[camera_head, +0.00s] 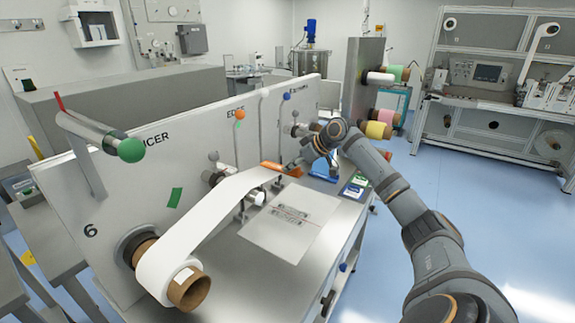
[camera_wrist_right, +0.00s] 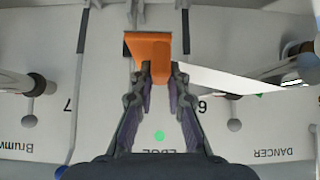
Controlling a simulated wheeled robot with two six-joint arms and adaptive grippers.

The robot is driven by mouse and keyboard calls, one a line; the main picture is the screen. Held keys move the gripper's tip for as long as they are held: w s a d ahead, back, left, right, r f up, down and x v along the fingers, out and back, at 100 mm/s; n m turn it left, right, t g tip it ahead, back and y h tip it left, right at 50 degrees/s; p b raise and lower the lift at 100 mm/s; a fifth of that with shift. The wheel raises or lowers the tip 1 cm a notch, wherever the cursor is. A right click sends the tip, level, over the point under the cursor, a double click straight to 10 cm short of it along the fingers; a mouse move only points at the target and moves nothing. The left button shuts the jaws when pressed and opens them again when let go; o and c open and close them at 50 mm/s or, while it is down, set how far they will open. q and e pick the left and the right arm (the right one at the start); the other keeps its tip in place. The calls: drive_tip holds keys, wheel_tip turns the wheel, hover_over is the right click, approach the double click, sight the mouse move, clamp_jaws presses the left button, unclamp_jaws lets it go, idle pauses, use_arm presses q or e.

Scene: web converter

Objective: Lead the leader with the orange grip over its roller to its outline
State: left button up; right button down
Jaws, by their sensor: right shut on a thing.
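A white web (camera_head: 215,210) runs from the supply roll (camera_head: 167,272) at the front left up to the orange grip (camera_head: 270,167) at its far end. My right gripper (camera_head: 296,164) is at the orange grip, beside the upright panel. In the right wrist view my right gripper (camera_wrist_right: 160,78) is shut on the orange grip (camera_wrist_right: 150,48), and the white web (camera_wrist_right: 235,80) stretches away to the right. A roller with a white end (camera_head: 258,198) sits below the web. A flat plate (camera_head: 270,240) with dark printed marks and a red line lies on the bench; I cannot tell which mark is the outline. My left gripper is not in view.
The upright panel (camera_head: 110,205) carries a green-ended bar (camera_head: 130,150), an orange ball (camera_head: 240,114) and a blue ball (camera_head: 286,97) on rods. Blue and green items (camera_head: 354,187) lie at the bench's right edge. Coloured rolls (camera_head: 378,130) stand behind. The blue floor at right is clear.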

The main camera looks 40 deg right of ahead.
drive_tip(key=d+f+b, duration=0.1)
drive_tip(key=f+b, duration=0.2)
drive_tip(key=f, duration=0.4)
drive_tip(key=d+f+b, duration=0.1)
drive_tip(key=f+b, duration=0.3)
drive_tip(key=f, duration=0.3)
drive_tip(key=f+b, duration=0.3)
drive_tip(key=f, duration=0.4)
drive_tip(key=shift+w+d+f+b, duration=0.3)
drive_tip(key=shift+w+d+f, duration=0.05)
drive_tip(key=shift+w+d, duration=0.05)
drive_tip(key=shift+f+b, duration=0.4)
drive_tip(key=shift+f, duration=0.4)
drive_tip(key=shift+f, duration=0.35)
drive_tip(key=c, duration=1.3)
unclamp_jaws()
drive_tip(key=shift+o, duration=0.2)
drive_tip(key=shift+s+d+r, duration=0.1)
drive_tip(key=shift+s+r, duration=0.05)
drive_tip(key=v, duration=0.6)
drive_tip(key=shift+s+d+r, duration=0.1)
drive_tip(key=shift+s+d, duration=0.05)
drive_tip(key=shift+s, duration=0.05)
drive_tip(key=shift+s+r, duration=0.15)
drive_tip(key=shift+r, duration=0.2)
